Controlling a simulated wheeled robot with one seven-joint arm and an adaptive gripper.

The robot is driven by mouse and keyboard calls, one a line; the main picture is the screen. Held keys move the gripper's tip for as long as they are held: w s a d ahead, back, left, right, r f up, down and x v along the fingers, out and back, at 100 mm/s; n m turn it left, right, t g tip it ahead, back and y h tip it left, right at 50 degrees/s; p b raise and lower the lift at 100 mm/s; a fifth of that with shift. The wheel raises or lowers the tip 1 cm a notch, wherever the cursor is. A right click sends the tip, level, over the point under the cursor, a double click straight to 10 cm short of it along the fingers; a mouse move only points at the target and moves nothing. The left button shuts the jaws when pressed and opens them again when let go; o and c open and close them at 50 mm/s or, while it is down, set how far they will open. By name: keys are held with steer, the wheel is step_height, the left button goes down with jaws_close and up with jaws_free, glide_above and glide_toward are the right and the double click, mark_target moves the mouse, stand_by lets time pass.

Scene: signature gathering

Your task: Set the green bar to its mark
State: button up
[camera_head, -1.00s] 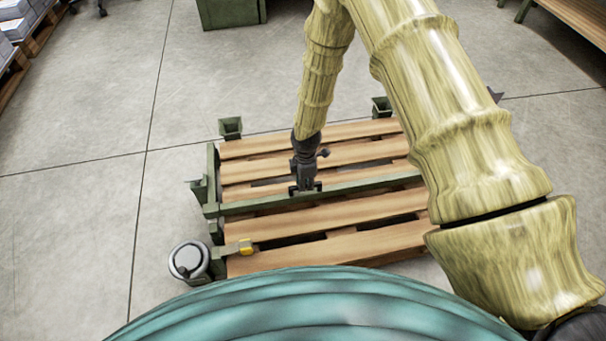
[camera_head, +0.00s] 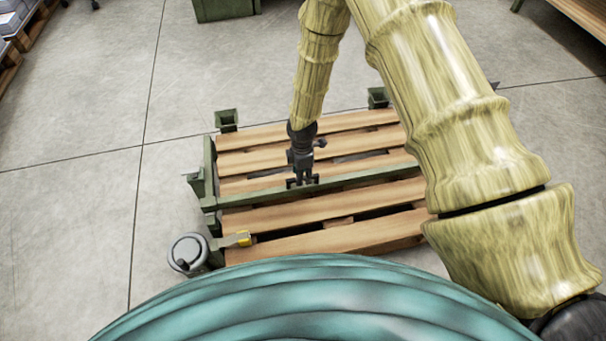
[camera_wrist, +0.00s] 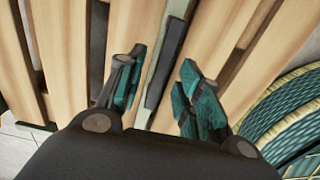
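The green bar (camera_head: 352,181) lies across the wooden pallet, running from the left green rail to the right, where my arm hides its end. My gripper (camera_head: 302,183) points down at the bar, left of the middle of its visible length. In the wrist view my gripper's two teal-padded fingers (camera_wrist: 160,85) stand apart, one on each side of the bar (camera_wrist: 158,72). Gaps show between the fingers and the bar. A dark strip runs beside the bar there. I cannot make out a mark for the bar.
The pallet (camera_head: 290,212) has a green rail (camera_head: 209,160) on its left and green corner posts (camera_head: 227,119). A small yellow item (camera_head: 243,239) sits at its front left. A grey round canister (camera_head: 188,252) stands beside it. Open concrete floor lies left and behind.

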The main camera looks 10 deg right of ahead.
step_height(320, 180, up, 11)
stand_by(0.5)
steer(key=shift+r, duration=0.1)
stand_by(0.3)
steer(key=s+d+f+m, duration=0.2)
steer(key=s+f+m, duration=0.3)
steer(key=s, duration=0.4)
steer(key=s+d+f+m+y, duration=0.1)
steer(key=s+f+m, duration=0.3)
steer(key=s, duration=0.5)
steer(key=s+d+f+m, duration=0.2)
steer(key=s+f+m, duration=0.3)
steer(key=s, duration=0.4)
steer(key=s+d+r+m+h, duration=0.1)
steer(key=s+d+m, duration=0.35)
steer(key=s, duration=0.45)
step_height(320, 180, up, 33)
steer(key=p, duration=3.3)
steer(key=shift+w+a+p, duration=0.2)
steer(key=shift+a+p, duration=0.05)
steer(key=shift+p, duration=0.05)
steer(key=shift+c, duration=0.2)
